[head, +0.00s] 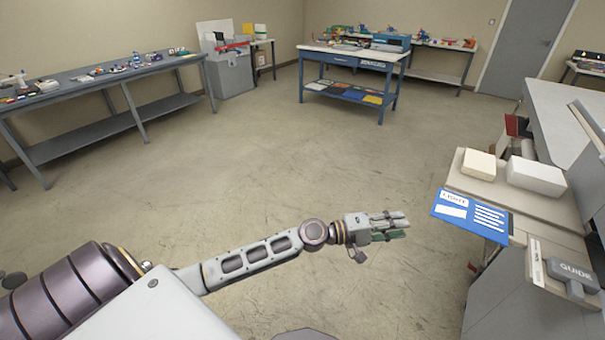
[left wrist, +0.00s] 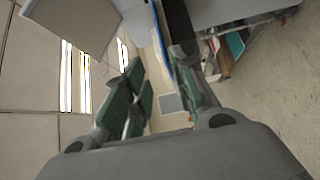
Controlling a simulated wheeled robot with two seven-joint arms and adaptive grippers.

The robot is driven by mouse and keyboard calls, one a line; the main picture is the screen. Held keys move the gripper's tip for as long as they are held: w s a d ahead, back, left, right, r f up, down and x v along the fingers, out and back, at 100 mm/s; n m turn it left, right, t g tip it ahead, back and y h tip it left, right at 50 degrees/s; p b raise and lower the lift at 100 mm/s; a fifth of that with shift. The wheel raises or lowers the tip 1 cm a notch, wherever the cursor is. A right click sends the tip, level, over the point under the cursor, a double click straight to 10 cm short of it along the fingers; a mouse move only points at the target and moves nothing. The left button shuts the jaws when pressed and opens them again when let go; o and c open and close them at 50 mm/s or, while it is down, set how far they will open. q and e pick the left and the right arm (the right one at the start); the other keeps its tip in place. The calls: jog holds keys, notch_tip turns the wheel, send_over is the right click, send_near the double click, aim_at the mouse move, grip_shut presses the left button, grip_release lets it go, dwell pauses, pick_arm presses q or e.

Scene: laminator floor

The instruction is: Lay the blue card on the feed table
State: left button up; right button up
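The blue card (head: 470,216), with a white label and white lines, lies at the near left edge of the tan feed table (head: 548,203) in the head view. Part of it appears to overhang the edge. My left gripper (head: 405,225) is to the left of the card, apart from it, with its fingers spread and nothing between them. In the left wrist view its green-padded fingers (left wrist: 168,95) stand apart, and a thin blue edge (left wrist: 160,45), likely the card, shows beyond them. My right gripper is not in view.
A cream block (head: 478,164) and a white block (head: 537,176) sit on the feed table. A grey guide (head: 575,278) stands at its near right. A blue workbench (head: 352,58) and a long grey bench (head: 110,75) stand farther back. The floor between is clear.

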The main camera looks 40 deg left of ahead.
pick_arm(q)
jog(key=a+f+m+g+y, duration=0.1)
jog(key=a+f+y, duration=0.45)
jog(key=f, duration=0.95)
jog(key=a+f+m+y, duration=0.1)
jog(key=a+f+y, duration=0.1)
jog(key=a+f, duration=0.95)
jog(key=s+a+f+m+g+y, duration=0.1)
jog(key=s+a+f+g+y, duration=0.1)
jog(key=s+f, duration=0.65)
jog(key=s+a+f+m+g+y, duration=0.1)
jog(key=s+f+m+g+y, duration=0.15)
jog(key=f, duration=1.15)
jog(key=s+a+f+m+g, duration=0.1)
jog(key=s+f, duration=0.5)
jog(key=s, duration=0.6)
jog(key=s+a+f+m+g+y, duration=0.1)
jog(key=s+f, duration=0.5)
jog(key=s, duration=0.6)
jog(key=s+a+f+m+g+y, duration=0.1)
jog(key=s+f+m+g, duration=0.2)
jog(key=s, duration=0.9)
notch_tip(320, 180, down, 4)
jog(key=shift+a+r+m, duration=0.1)
jog(key=shift+a+m, duration=0.05)
jog(key=shift+m, duration=0.2)
jog(key=shift+g, duration=0.25)
